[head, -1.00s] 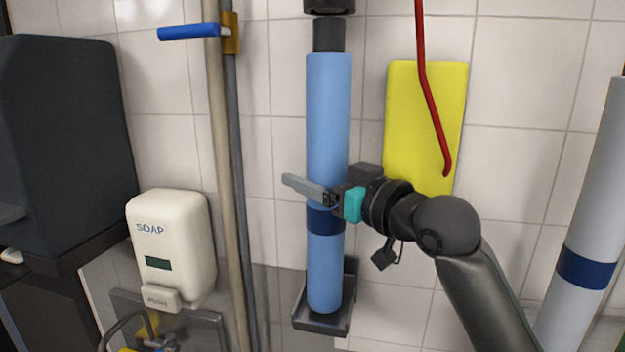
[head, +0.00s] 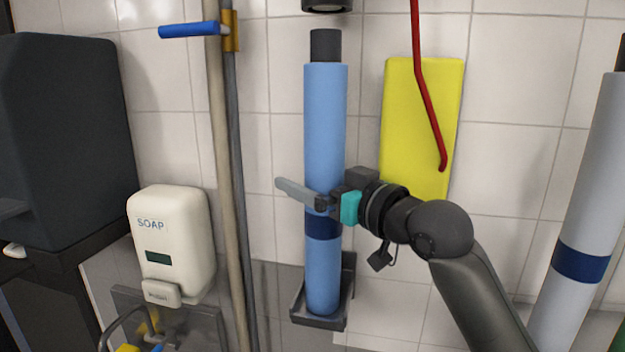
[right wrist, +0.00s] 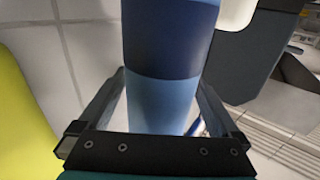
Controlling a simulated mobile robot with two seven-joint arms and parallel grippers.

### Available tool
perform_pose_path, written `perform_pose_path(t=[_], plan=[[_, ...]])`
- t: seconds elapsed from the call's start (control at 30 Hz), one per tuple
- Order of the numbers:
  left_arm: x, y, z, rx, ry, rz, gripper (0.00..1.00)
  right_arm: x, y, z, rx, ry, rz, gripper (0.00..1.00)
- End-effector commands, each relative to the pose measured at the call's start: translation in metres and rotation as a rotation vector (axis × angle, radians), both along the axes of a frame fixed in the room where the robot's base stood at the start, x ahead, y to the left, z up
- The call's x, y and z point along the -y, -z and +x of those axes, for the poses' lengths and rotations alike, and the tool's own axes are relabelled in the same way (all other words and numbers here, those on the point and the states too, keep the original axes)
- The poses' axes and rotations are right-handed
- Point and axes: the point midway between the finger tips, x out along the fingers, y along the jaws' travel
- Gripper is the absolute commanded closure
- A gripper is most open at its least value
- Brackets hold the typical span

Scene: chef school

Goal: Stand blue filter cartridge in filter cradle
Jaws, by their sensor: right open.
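The blue filter cartridge (head: 325,120), light blue with a dark blue band and a dark top cap, stands nearly upright in the head view. Its lower end is in the dark filter cradle (head: 341,322) on the wall; the exact contact at its foot is hard to see. My right gripper (head: 303,193) is around the cartridge near the band. It is open: in the right wrist view the fingers (right wrist: 161,85) lie on either side of the cartridge (right wrist: 160,103) with gaps. My left gripper is out of view.
A dark holder (head: 327,5) is above the cartridge, apart from its cap. A yellow panel (head: 418,95) and red bar (head: 428,100) are to the right. A soap dispenser (head: 170,235) and poles (head: 222,150) are left. Another banded cylinder (head: 590,170) stands at far right.

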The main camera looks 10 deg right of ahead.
Motion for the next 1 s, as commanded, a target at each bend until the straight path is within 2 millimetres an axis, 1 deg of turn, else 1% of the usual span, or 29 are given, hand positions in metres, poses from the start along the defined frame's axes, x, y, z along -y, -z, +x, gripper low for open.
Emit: perform_pose_path(t=[0.07,0.17,0.27,0.37,0.57,0.8,0.93,1.0], plan=[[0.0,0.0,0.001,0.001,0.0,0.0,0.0,0.0,0.006,0.001,-0.015,0.001,-0.004,0.0],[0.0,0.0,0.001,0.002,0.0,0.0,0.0,0.001,0.006,0.0,-0.014,0.001,-0.005,0.0],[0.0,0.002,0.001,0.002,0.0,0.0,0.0,0.005,0.005,-0.006,-0.011,0.002,-0.004,0.0],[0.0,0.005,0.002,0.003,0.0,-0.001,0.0,0.011,0.005,-0.016,-0.009,0.002,-0.004,0.0],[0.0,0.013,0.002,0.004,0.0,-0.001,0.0,0.03,0.006,-0.049,-0.006,0.003,-0.007,0.0],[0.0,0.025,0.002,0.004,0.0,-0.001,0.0,0.056,0.005,-0.092,-0.003,0.002,-0.007,0.0],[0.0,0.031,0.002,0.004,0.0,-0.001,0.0,0.066,0.004,-0.111,-0.002,0.001,-0.006,0.0],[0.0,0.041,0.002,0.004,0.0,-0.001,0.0,0.068,0.005,-0.111,0.002,-0.001,-0.003,0.0]])
